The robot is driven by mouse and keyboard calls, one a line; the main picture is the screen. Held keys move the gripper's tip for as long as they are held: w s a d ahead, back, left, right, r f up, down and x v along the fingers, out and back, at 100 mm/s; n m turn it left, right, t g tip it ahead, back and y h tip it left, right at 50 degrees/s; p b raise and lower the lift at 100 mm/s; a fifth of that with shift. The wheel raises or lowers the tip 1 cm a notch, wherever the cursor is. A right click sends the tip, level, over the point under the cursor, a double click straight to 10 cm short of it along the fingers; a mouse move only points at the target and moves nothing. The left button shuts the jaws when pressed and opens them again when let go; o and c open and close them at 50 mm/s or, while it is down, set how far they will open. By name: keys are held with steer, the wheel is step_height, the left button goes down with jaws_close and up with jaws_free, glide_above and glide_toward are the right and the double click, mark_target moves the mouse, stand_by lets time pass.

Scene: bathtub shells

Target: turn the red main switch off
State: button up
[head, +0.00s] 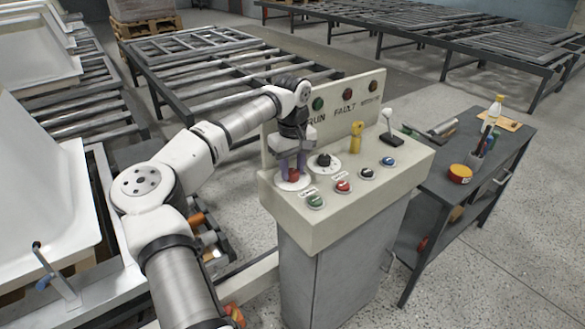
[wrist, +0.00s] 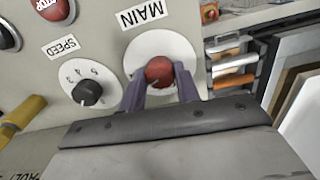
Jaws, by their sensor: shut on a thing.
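The red main switch (wrist: 159,72) sits on a round white plate beside the MAIN label in the wrist view. In the head view my gripper (head: 293,163) points down at the panel. The fingers hide part of the knob's sides, and I cannot make out its exact turned position.
The black speed dial (head: 323,161) is just right of the switch. Green (head: 316,201), red (head: 343,185) and blue buttons line the panel. A yellow object (head: 356,138) and a small lever (head: 388,125) stand behind. A dark cart (head: 480,190) stands to the right.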

mark_target(294, 171)
steer(key=n, duration=0.7)
steer(key=n+b, duration=0.1)
steer(key=n, duration=0.5)
steer(key=shift+n, duration=0.4)
stand_by(0.3)
steer(key=o, duration=1)
step_height(294, 171, up, 14)
steer(key=shift+f+b, duration=0.1)
steer(key=shift+b, duration=0.75)
steer(key=shift+d, duration=0.15)
